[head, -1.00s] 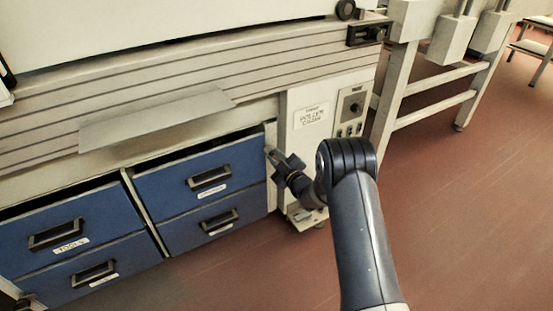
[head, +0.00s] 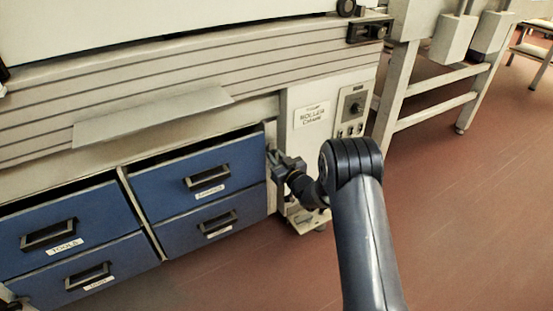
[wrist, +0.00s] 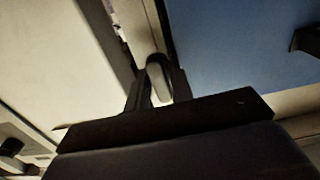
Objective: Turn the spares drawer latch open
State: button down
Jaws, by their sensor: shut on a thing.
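The upper right blue drawer (head: 235,168) has a dark handle and a white label that is hard to read; it looks shut in its frame. My gripper (head: 274,159) is at the right edge of this drawer, beside the white control panel. In the wrist view, my gripper (wrist: 158,92) is shut on a pale, rounded latch lever (wrist: 157,78), with one dark finger on each side. The blue drawer front (wrist: 235,45) is right of the lever there. In the head view the latch is mostly hidden by the gripper.
Other blue drawers, one labelled TOOLS (head: 65,232), fill the left side. A slanted metal shelf (head: 150,117) juts out above them. The white panel (head: 320,150) with a knob stands just right of the gripper. Red floor (head: 470,220) is clear at right.

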jog(key=shift+m, duration=0.3)
jog(key=c, duration=1.4)
grip_release()
jog(key=p+v, duration=0.3)
jog(key=v, duration=0.7)
jog(key=shift+s+d, duration=0.25)
jog(key=shift+s, duration=0.1)
jog(key=b+x, duration=0.3)
jog(key=x, duration=0.8)
